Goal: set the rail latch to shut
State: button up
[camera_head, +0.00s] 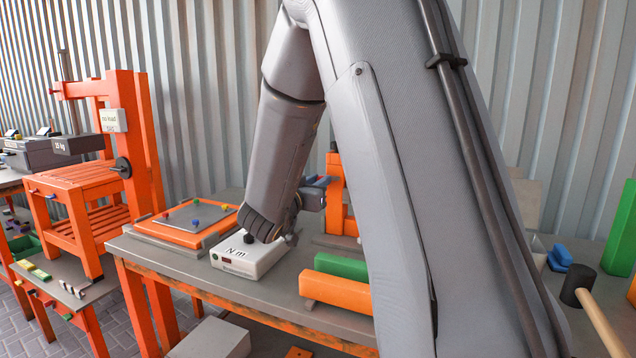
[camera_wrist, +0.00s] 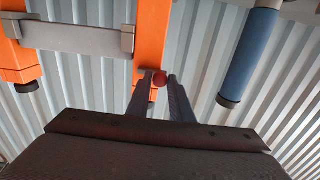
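My gripper (camera_wrist: 160,82) shows in the wrist view with its two dark fingers apart and a small red knob (camera_wrist: 160,80) between or just beyond their tips. Whether the fingers press on the knob cannot be told. The knob is in front of an orange upright (camera_wrist: 152,40). A grey bar (camera_wrist: 75,37) runs level between this upright and another orange one at the left, with a grey bracket (camera_wrist: 128,39) at its right end. Which part is the latch is not clear. In the head view my gripper (camera_head: 320,182) is beside an orange frame (camera_head: 336,190), partly hidden by my arm.
A white box marked "N m" (camera_head: 248,257) stands on the bench (camera_head: 290,290) below my wrist. An orange tray (camera_head: 185,225) lies to its left. Green (camera_head: 341,266) and orange (camera_head: 335,290) blocks lie at the front right. A blue cylinder (camera_wrist: 248,55) hangs right of my fingers.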

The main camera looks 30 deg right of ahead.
aim_at(337, 178)
grip_shut()
jog(key=shift+s+d+p, duration=0.45)
jog(key=shift+s+d, duration=0.65)
jog(key=shift+s, duration=0.25)
jog(key=o, duration=0.5)
grip_release()
